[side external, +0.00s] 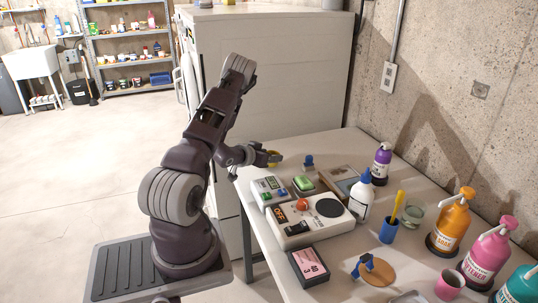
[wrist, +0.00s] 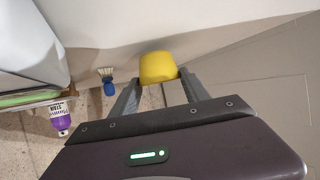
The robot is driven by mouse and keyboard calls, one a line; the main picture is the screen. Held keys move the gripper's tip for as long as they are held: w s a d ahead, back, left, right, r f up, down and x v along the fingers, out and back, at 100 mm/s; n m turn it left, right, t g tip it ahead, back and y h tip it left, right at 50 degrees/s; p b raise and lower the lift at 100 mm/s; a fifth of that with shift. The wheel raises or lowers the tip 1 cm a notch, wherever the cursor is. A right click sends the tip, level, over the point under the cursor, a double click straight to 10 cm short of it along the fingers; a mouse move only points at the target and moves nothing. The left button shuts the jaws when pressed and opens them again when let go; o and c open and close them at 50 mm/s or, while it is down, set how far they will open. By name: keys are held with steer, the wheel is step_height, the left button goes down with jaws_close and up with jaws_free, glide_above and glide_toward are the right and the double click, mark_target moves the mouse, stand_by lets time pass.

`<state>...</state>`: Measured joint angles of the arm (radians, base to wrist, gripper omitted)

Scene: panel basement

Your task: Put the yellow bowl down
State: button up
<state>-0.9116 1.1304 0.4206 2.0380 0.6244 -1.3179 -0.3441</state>
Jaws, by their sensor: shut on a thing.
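The yellow bowl (side external: 273,157) is at the tips of my gripper (side external: 264,157), by the far left end of the table (side external: 330,146). In the wrist view the bowl (wrist: 158,67) sits between the two fingertips of my gripper (wrist: 158,80), which is shut on it. Only part of the bowl shows in the side view. I cannot tell whether its base touches the table or hangs just above it.
A blue brush (side external: 308,161) stands right of the bowl, with a green-topped box (side external: 303,184) nearer. A device with a black disc (side external: 330,209), a white bottle (side external: 361,198) and a purple bottle (side external: 381,165) are further right. A white cabinet (side external: 270,80) rises behind.

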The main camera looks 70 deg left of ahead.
steer(key=shift+f, duration=0.55)
steer(key=o, duration=1.4)
steer(key=shift+o, duration=0.2)
steer(key=shift+s, duration=0.1)
